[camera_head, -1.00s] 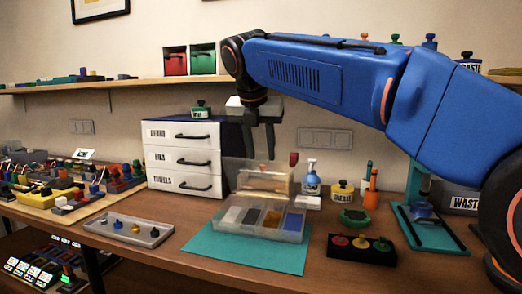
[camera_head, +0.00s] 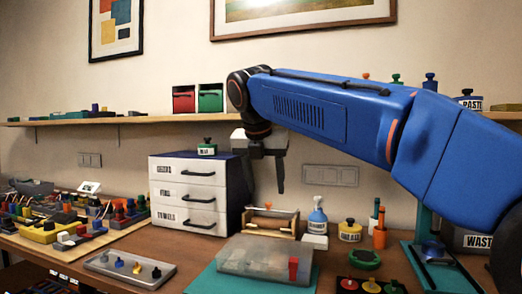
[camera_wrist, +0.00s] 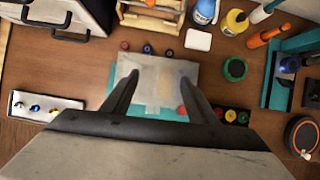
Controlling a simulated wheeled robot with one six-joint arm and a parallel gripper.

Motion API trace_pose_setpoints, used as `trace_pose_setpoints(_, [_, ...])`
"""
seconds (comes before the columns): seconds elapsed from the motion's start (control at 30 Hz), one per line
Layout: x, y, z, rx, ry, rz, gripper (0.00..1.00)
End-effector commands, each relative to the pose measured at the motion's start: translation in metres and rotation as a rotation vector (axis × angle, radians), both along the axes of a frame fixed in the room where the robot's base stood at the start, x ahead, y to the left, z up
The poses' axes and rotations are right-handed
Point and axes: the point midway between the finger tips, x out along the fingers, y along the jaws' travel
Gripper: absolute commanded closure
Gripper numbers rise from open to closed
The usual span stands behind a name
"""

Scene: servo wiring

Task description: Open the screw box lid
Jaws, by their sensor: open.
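The screw box (camera_head: 255,262) sits on a teal mat (camera_head: 206,282). Its translucent lid lies down over the compartments, so their contents are blurred. A red knob (camera_head: 293,268) stands on the lid at its right side. In the wrist view the lid (camera_wrist: 158,85) shows between my fingers, and the red knob (camera_wrist: 182,110) is close to the right finger. My gripper (camera_head: 266,186) is open, empty and pointing down, above and apart from the box.
A white drawer unit (camera_head: 187,193) stands left of my gripper. A wooden holder (camera_head: 270,222) is behind the box. A spray bottle (camera_head: 317,218), a yellow container (camera_head: 350,231) and a green round item (camera_head: 364,259) stand right. A grey tray (camera_head: 128,268) lies left.

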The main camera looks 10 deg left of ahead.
Motion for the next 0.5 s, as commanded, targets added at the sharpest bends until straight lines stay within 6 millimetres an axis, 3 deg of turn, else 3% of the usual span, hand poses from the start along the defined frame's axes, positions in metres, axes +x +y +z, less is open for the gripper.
trace_pose_setpoints(0.5, [-0.046, 0.003, 0.092, 0.003, -0.002, 0.000, 0.47])
